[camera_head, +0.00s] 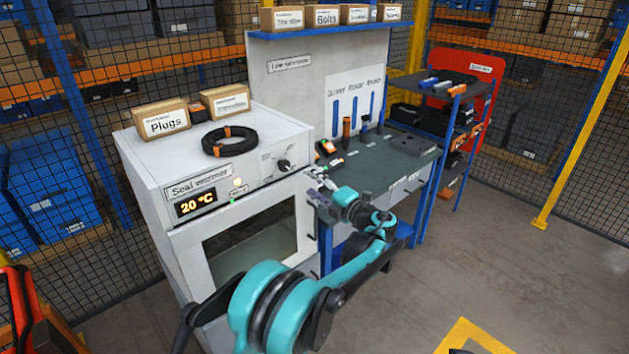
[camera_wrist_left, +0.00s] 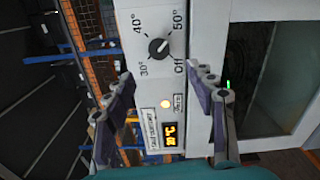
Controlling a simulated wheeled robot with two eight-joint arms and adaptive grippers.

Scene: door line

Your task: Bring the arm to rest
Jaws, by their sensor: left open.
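My left arm, teal and black, reaches up from the bottom of the head view toward the seal warmer (camera_head: 215,160). My left gripper (camera_head: 318,188) is beside the warmer's front right edge. In the wrist view the left gripper (camera_wrist_left: 168,105) is open, with the warmer's control panel behind and between its fingers. Nothing is held. The knob (camera_wrist_left: 158,47) shows with its temperature scale, and it also shows in the head view (camera_head: 283,165). The display (camera_head: 195,205) reads 20 °C. My right gripper is in neither view.
The warmer's windowed door (camera_head: 250,245) looks closed. A black ring (camera_head: 230,141) and a Plugs box (camera_head: 161,119) sit on top. A workbench (camera_head: 405,155) with tools stands to the right. Mesh fence and shelves stand behind. Floor at the right (camera_head: 500,260) is clear.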

